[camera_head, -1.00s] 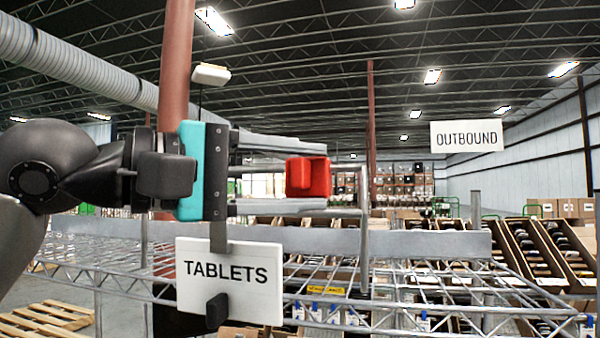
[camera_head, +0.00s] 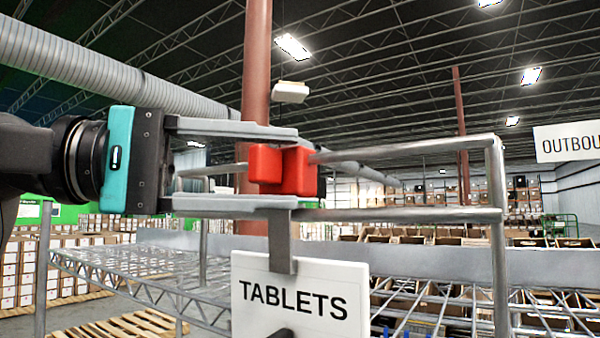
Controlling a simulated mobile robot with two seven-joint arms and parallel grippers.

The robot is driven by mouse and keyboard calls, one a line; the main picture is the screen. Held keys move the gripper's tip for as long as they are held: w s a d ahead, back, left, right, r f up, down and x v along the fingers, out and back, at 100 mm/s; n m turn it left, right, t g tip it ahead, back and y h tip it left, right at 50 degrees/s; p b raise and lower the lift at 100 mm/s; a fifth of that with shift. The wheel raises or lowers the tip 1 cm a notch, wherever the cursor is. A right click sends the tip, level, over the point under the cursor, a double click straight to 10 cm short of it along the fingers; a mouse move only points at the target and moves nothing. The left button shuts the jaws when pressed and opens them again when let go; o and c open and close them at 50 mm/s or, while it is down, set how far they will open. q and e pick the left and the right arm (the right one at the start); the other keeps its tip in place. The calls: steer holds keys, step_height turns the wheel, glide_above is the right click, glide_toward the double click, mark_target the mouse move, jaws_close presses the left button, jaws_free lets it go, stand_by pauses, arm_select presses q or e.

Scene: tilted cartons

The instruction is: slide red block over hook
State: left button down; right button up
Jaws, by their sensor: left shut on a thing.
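My left gripper (camera_head: 296,170) comes in from the left and is shut on the red block (camera_head: 266,164), with one grey finger above it and one below. The block has a stepped shape and is held in the air above the hanger of the TABLETS sign. A round metal rod (camera_head: 410,150), which I take to be the hook, runs from the block's right side to a bent corner. Whether its end is inside, touching or behind the block I cannot tell. My right gripper is not in view.
A second metal rod (camera_head: 400,214) runs lower, and an upright (camera_head: 500,250) joins both at the right. The white TABLETS sign (camera_head: 300,270) hangs below the gripper. Wire shelving (camera_head: 160,270) spreads behind, and a red column (camera_head: 256,70) stands farther back.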

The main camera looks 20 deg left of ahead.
arm_select(q)
steer(key=shift+a+r, duration=0.25)
steer(key=shift+r, duration=0.2)
steer(key=shift+c, duration=2.4)
jaws_free()
steer(key=shift+a+f, duration=0.1)
steer(key=shift+f, duration=0.05)
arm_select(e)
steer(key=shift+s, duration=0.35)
arm_select(q)
steer(key=shift+f, duration=0.15)
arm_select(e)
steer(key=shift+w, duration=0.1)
arm_select(q)
steer(key=shift+a, duration=0.15)
steer(key=b+v, duration=0.4)
steer(key=v, duration=1.1)
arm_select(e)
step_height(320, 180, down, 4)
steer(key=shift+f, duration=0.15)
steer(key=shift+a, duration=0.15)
